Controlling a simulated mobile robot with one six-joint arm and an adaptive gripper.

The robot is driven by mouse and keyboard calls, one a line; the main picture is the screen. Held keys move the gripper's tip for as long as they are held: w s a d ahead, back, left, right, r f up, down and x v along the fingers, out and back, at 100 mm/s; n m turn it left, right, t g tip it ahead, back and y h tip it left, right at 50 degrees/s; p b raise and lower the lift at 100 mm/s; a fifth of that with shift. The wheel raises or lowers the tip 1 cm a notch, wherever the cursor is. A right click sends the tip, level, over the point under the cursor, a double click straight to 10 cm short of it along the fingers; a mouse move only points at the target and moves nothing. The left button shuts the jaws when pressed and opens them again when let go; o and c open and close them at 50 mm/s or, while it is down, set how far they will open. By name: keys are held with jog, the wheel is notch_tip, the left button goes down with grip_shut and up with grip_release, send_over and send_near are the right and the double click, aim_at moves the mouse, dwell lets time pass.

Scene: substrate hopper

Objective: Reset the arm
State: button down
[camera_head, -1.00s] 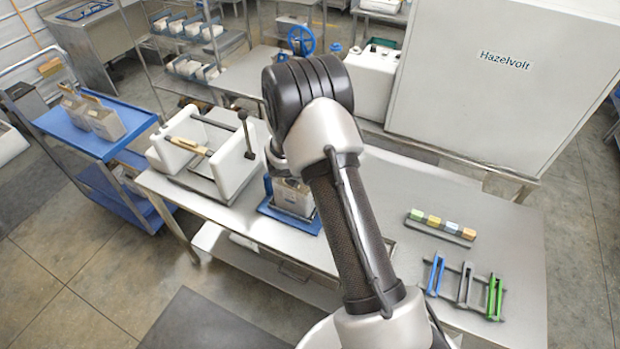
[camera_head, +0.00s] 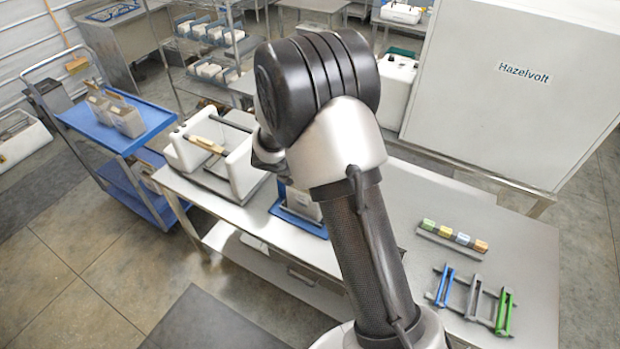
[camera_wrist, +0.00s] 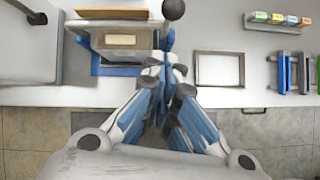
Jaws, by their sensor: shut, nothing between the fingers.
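My arm rises in the middle of the head view, bent at its dark, ribbed elbow joint, and it hides part of the steel table (camera_head: 420,190). My gripper (camera_wrist: 164,62) is not visible in the head view. In the wrist view it is shut, with its fingertips together and nothing between them. In that picture it sits just below and right of a grey box (camera_wrist: 118,40) on a blue tray (camera_wrist: 120,70). No contact with the box can be made out. The box also shows in the head view (camera_head: 303,203), partly hidden by my arm.
A white machine with a wooden-handled bar (camera_head: 207,145) stands left on the table. Colored blocks (camera_head: 452,235) and blue, grey and green clamp-like tools (camera_head: 474,300) lie right. An empty rectangular frame (camera_wrist: 218,69) lies mid-table. A blue cart (camera_head: 110,130) stands left; a Hazelvolt cabinet (camera_head: 520,100) stands behind.

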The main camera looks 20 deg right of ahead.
dwell(0.4)
jog(key=s+a+r+m+y+b, duration=0.1)
jog(key=s+r+m+b, duration=0.2)
jog(key=s+m+b, duration=0.35)
jog(key=s+r+m+b, duration=0.3)
jog(key=s+m+b, duration=0.3)
jog(key=s+b, duration=0.15)
jog(key=s+a+f+m+y+b, duration=0.2)
jog(key=s+a+f+m+b, duration=0.1)
jog(key=s, duration=0.6)
jog(key=s+a+f+m+y+b, duration=0.2)
jog(key=s+a+f+m+b, duration=0.2)
jog(key=s, duration=0.5)
jog(key=a+m+b, duration=0.2)
jog(key=m+b, duration=0.1)
jog(key=shift+s+a+m+t+y, duration=0.15)
jog(key=shift+s+m+t+y, duration=0.1)
jog(key=shift+m+t+y, duration=0.15)
